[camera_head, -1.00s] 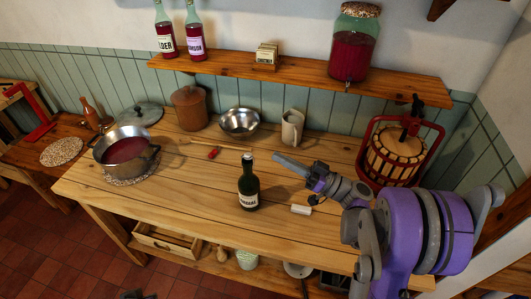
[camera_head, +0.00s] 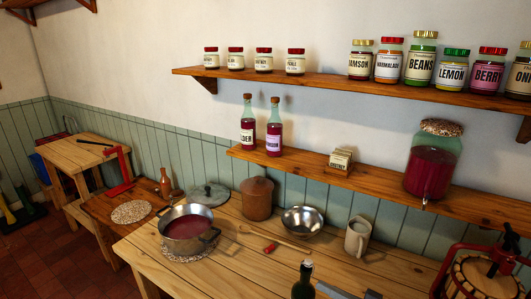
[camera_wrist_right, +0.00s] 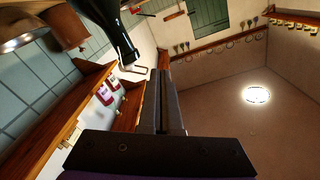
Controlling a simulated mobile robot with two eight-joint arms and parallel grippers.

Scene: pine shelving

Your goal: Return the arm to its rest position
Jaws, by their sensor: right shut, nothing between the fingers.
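My right gripper (camera_head: 322,288) shows at the bottom edge of the head view as a grey finger end, just right of the dark green bottle (camera_head: 303,284). Most of the arm is cut off below the frame. In the right wrist view the gripper's dark fingers (camera_wrist_right: 168,98) lie together with nothing between them. A dark bottle (camera_wrist_right: 108,32) shows beyond them at the upper left of that view. I cannot tell whether the gripper touches the bottle in the head view; there they look close together. My left gripper is not in view.
The wooden worktop (camera_head: 230,275) holds a pot (camera_head: 188,230), a brown crock (camera_head: 257,198), a metal bowl (camera_head: 302,220), a mug (camera_head: 357,237) and a red press (camera_head: 480,275). Above it are a low shelf (camera_head: 390,190) with bottles and a large jar (camera_head: 432,165), and a jar shelf (camera_head: 330,84).

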